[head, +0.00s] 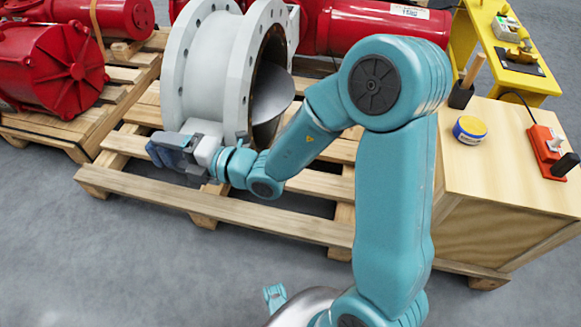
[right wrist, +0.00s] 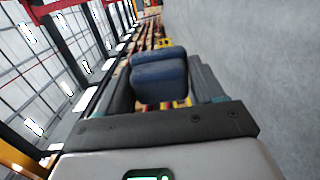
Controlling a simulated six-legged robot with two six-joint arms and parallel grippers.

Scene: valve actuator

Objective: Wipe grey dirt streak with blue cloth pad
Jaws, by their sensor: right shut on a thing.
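My right gripper (head: 172,150) is shut on the blue cloth pad (head: 154,154), at the lower front of the pale grey valve (head: 212,70). In the right wrist view the dark blue pad (right wrist: 160,72) sits between the two fingers of my right gripper (right wrist: 162,85) and sticks out past them. The valve stands on a wooden pallet, its round disc (head: 272,95) tilted in the opening. I cannot tell whether the pad touches the valve. I cannot make out the grey dirt streak.
The wooden pallet (head: 270,221) lies under the valve. Red actuators (head: 52,68) stand on the left and behind. The grey floor in front is clear.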

